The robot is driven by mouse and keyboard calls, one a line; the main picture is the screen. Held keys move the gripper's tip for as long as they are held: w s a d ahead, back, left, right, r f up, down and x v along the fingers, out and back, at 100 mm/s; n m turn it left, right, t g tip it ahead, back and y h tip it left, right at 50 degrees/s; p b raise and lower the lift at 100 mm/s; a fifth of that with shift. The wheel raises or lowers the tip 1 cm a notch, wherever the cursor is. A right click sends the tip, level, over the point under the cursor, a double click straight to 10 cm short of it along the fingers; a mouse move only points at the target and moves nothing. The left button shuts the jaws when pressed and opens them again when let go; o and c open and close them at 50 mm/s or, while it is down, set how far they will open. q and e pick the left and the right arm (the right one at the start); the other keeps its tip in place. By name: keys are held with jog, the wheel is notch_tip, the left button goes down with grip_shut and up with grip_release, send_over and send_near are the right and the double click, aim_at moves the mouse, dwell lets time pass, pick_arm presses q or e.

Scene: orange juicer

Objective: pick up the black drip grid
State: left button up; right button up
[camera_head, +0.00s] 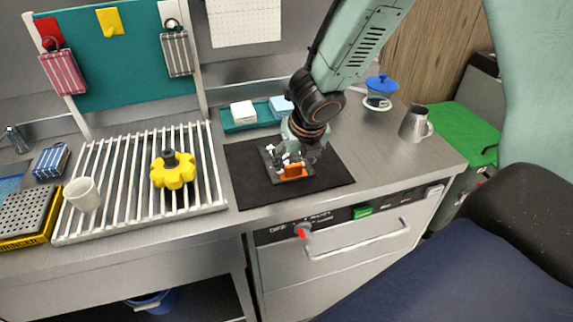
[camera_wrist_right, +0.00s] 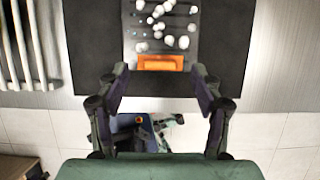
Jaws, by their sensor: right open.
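A dark grey perforated plate (camera_head: 24,211), which looks like the drip grid, lies in a yellow-rimmed tray (camera_head: 24,243) at the far left. My right gripper (camera_head: 291,160) is far from it, low over a black mat (camera_head: 250,182). In the right wrist view my right gripper (camera_wrist_right: 160,72) is open, its fingertips on either side of the orange handle (camera_wrist_right: 160,63) of a dark flat tray. White lumps (camera_wrist_right: 168,28) lie on that tray. The orange handle also shows in the head view (camera_head: 293,171). I cannot tell whether the fingers touch it. My left gripper is not in view.
A white slatted rack (camera_head: 125,195) holds a yellow knob-shaped part (camera_head: 172,172) and a white cup (camera_head: 83,194). A metal jug (camera_head: 415,124) and a blue-lidded glass pot (camera_head: 380,92) stand right of my arm. The counter's front edge runs just before the mat.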

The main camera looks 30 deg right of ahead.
aim_at(295, 166)
jog(key=x, duration=0.2)
jog(key=shift+s+d+f+b, duration=0.15)
jog(key=shift+f+b, duration=0.2)
jog(key=shift+b, duration=0.05)
jog(key=shift+w+f, duration=0.3)
jog(key=shift+w, duration=0.05)
jog(key=shift+s, duration=0.15)
jog(key=c, duration=1.3)
